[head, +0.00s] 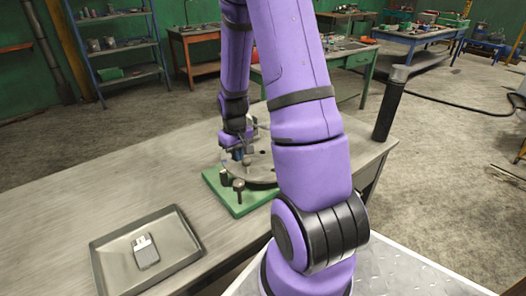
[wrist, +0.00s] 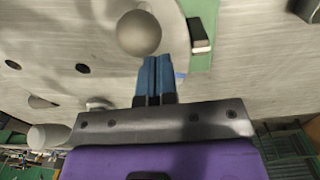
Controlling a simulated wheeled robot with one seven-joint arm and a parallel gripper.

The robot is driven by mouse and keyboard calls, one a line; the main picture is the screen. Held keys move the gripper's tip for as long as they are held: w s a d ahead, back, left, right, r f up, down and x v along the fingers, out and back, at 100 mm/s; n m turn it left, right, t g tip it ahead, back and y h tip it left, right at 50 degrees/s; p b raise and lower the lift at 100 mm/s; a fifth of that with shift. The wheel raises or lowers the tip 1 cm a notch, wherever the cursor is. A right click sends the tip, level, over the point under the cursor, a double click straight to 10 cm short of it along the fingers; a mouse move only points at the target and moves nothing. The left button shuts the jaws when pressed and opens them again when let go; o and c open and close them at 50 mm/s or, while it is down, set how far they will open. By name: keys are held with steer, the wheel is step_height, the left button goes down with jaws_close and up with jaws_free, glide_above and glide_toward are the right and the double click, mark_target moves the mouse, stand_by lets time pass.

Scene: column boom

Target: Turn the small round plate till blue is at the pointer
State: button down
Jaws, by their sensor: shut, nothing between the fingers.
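The round grey plate (head: 262,172) lies on a green base (head: 222,196) on the bench, partly hidden behind my arm. In the wrist view the plate (wrist: 105,45) shows dark holes and a grey ball knob (wrist: 138,33). A dark block with a pale top (wrist: 200,36), perhaps the pointer, stands on the green beside the rim. A small blue patch (wrist: 181,75) shows at the rim, just right of my fingers. My gripper (wrist: 152,58) is shut and empty, its blue fingertips close to the knob; contact is unclear. In the head view my gripper (head: 238,153) is over the plate.
A grey tray (head: 103,262) with a small pale-and-dark item (head: 145,251) lies at the front left of the bench. A dark post (head: 389,105) stands at the bench's right end. A short dark peg (head: 239,190) stands on the green base.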

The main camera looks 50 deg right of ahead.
mark_target(246, 158)
steer(key=shift+s, duration=0.15)
steer(key=shift+s, duration=0.75)
steer(key=shift+s+d, duration=0.15)
steer(key=shift+s, duration=0.7)
steer(key=shift+w, duration=0.55)
step_height(246, 158, up, 9)
stand_by(0.8)
stand_by(0.4)
